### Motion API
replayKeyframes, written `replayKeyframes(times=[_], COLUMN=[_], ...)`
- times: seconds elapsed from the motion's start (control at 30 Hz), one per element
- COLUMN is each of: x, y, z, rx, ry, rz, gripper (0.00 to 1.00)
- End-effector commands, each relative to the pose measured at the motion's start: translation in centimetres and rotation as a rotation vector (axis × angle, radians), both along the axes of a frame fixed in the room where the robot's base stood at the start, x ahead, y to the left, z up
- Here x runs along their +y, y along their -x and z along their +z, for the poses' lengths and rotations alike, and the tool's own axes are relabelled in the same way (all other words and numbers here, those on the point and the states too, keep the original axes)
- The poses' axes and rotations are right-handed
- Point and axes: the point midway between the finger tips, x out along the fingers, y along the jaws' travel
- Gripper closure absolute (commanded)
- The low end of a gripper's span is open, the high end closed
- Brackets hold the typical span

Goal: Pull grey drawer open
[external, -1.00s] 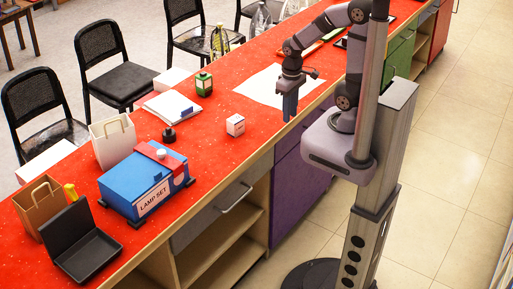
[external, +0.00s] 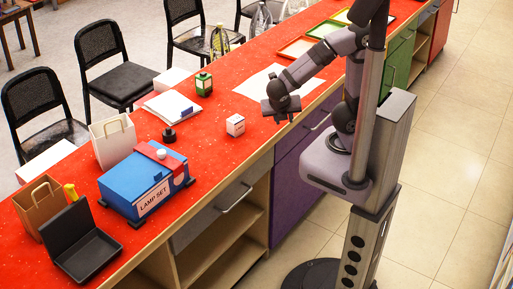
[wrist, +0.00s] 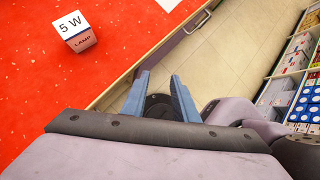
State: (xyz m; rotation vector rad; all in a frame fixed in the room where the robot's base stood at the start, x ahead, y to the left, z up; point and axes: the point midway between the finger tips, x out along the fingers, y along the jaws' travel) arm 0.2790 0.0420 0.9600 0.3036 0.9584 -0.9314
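The grey drawer (external: 207,216) is in the counter front under the red top in the external view. It looks shut, and its metal bar handle (external: 236,198) is on its front. My gripper (external: 281,108) is above the counter's front edge, to the right of and above the grey drawer, well apart from the handle. In the wrist view my gripper (wrist: 160,76) shows two blue fingers spread apart with nothing between them. The grey drawer cannot be made out in the wrist view.
A purple drawer (external: 301,138) with a handle is right of the grey one. A small white lamp box (external: 235,125) stands on the red counter (external: 208,150); it also shows in the wrist view (wrist: 75,32). Open shelves (external: 225,258) lie below the grey drawer.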

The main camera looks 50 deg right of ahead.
Motion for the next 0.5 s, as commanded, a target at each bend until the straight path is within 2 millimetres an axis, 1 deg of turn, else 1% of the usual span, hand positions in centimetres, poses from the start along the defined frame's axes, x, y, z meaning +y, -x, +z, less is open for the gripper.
replayKeyframes(times=[0.03,0.1,0.17,0.2,0.27,0.3,0.4,0.5], x=[1.1,2.6,4.1,5.2,7.0,8.3,11.5,14.1], y=[-0.4,-1.0,-1.5,-1.8,-2.0,-2.0,-1.7,-1.1], z=[-0.8,-0.6,-0.4,-0.2,0.1,0.4,1.3,2.1], rx=[0.027,0.065,0.093,0.107,0.126,0.134,0.143,0.142], ry=[0.072,0.189,0.296,0.372,0.493,0.577,0.776,0.947], rz=[0.171,0.399,0.587,0.709,0.884,0.992,1.218,1.375], gripper=[0.73,0.73,0.73,0.73,0.73,0.73,0.73,0.73])
